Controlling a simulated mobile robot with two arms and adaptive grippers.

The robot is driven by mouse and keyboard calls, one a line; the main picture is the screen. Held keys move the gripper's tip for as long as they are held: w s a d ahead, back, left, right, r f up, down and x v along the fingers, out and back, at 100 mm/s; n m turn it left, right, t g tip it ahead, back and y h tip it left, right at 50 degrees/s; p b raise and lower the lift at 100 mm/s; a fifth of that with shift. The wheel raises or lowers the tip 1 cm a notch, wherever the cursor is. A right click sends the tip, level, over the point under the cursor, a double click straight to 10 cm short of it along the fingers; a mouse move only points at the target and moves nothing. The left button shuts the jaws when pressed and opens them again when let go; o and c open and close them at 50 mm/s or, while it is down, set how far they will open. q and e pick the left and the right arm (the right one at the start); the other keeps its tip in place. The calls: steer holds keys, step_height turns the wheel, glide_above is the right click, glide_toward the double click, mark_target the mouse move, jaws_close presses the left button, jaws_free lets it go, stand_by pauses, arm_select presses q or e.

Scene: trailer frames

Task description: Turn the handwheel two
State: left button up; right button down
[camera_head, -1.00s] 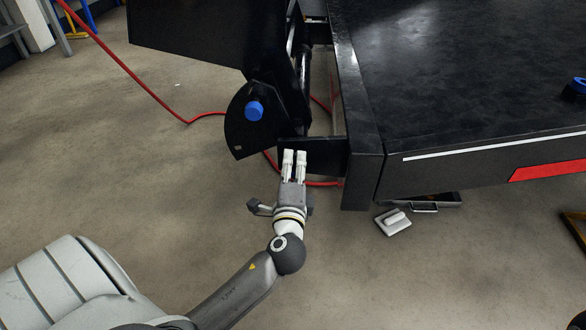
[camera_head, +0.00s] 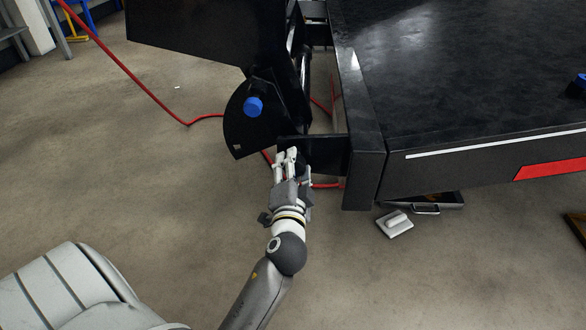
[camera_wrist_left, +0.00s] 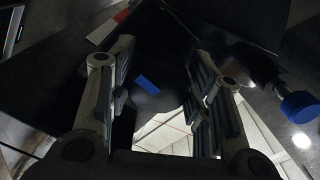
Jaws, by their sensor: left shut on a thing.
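My left gripper (camera_head: 287,156) is at the near end of the black bracket at the trailer's front corner. In the left wrist view, its two fingers (camera_wrist_left: 160,92) stand on either side of a dark round part (camera_wrist_left: 158,101) with a blue patch, which looks like a handwheel. The fingers are shut on this part, and its rim is hard to make out in the dark. In the head view the part is mostly hidden by the fingers. My right gripper is not in view.
A blue knob (camera_head: 253,107) sits on the black curved plate (camera_head: 240,125); it also shows in the wrist view (camera_wrist_left: 300,106). The black trailer deck (camera_head: 450,70) fills the right. A red hose (camera_head: 150,100) crosses the floor. A pale block (camera_head: 395,223) lies below the deck.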

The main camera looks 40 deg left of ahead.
arm_select(q)
steer(key=shift+f, duration=0.15)
stand_by(0.3)
steer(key=o, duration=1)
steer(key=shift+r, duration=0.2)
step_height(320, 180, up, 10)
steer(key=shift+a+f, duration=0.1)
steer(key=shift+f, duration=0.05)
steer(key=shift+s+a, duration=0.15)
